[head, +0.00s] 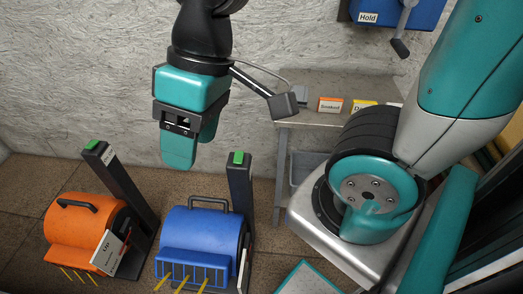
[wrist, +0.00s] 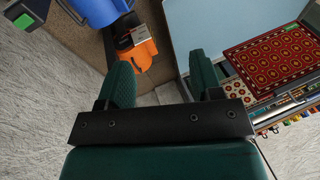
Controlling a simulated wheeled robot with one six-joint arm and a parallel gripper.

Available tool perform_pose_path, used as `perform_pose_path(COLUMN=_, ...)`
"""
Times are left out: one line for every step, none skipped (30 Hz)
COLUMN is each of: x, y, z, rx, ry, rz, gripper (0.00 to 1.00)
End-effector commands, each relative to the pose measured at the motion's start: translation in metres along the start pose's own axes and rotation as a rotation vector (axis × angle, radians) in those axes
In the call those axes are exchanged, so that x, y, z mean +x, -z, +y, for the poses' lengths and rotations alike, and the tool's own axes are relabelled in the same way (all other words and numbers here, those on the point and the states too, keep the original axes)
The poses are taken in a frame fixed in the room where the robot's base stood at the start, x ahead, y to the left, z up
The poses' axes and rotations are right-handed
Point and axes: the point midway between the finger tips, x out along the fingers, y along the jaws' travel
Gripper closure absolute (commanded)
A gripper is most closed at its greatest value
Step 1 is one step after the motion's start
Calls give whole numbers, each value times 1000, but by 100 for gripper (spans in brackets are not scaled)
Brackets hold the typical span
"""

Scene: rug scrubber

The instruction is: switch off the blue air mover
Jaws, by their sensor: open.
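The blue air mover (head: 200,236) stands on the floor at the lower middle of the head view, with a black handle on top. A dark post (head: 240,185) rises at its right side, topped by a green switch (head: 238,158). In the wrist view, part of a blue housing (wrist: 98,10) shows at the top edge, and a green switch (wrist: 24,20) on a dark post is at the top left corner. My gripper (head: 193,145) is open and empty, with teal fingers pointing down, above the blue mover and left of its post in the head picture.
An orange air mover (head: 85,222) with a white tag and its own green-topped post (head: 94,146) stands at left. A grey bench (head: 300,118) holds small labelled boxes. A blue unit marked Hold (head: 425,12) hangs at upper right. Patterned rugs (wrist: 270,60) show in the wrist view.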

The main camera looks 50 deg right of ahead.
Motion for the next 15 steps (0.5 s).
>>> perform_pose_path(x=10, y=11, z=15, rx=82, ry=-16, rz=-5, gripper=40)
perform_pose_path(x=15, y=18, z=28, rx=146, ry=-30, rz=-6, gripper=40)
perform_pose_path(x=22, y=28, z=48, rx=245, ry=-52, rz=-5, gripper=40)
perform_pose_path(x=28, y=36, z=66, rx=328, ry=-70, rz=-4, gripper=40)
perform_pose_path(x=36, y=43, z=85, rx=416, ry=-90, rz=-2, gripper=40)
perform_pose_path(x=45, y=50, z=113, rx=538, ry=-120, rz=2, gripper=40)
perform_pose_path(x=52, y=55, z=134, rx=628, ry=-142, rz=5, gripper=40)
perform_pose_path(x=60, y=58, z=156, rx=717, ry=-165, rz=9, gripper=40)
perform_pose_path(x=70, y=60, z=184, rx=830, ry=-195, rz=14, gripper=40)
perform_pose_path(x=77, y=60, z=204, rx=910, ry=-217, rz=19, gripper=40)
perform_pose_path(x=84, y=59, z=223, rx=986, ry=-239, rz=22, gripper=40)
perform_pose_path(x=93, y=56, z=247, rx=1077, ry=-266, rz=28, gripper=40)
perform_pose_path(x=100, y=54, z=263, rx=1140, ry=-286, rz=33, gripper=40)
perform_pose_path(x=105, y=50, z=278, rx=1196, ry=-302, rz=36, gripper=40)
perform_pose_path(x=112, y=47, z=294, rx=1261, ry=-323, rz=41, gripper=40)
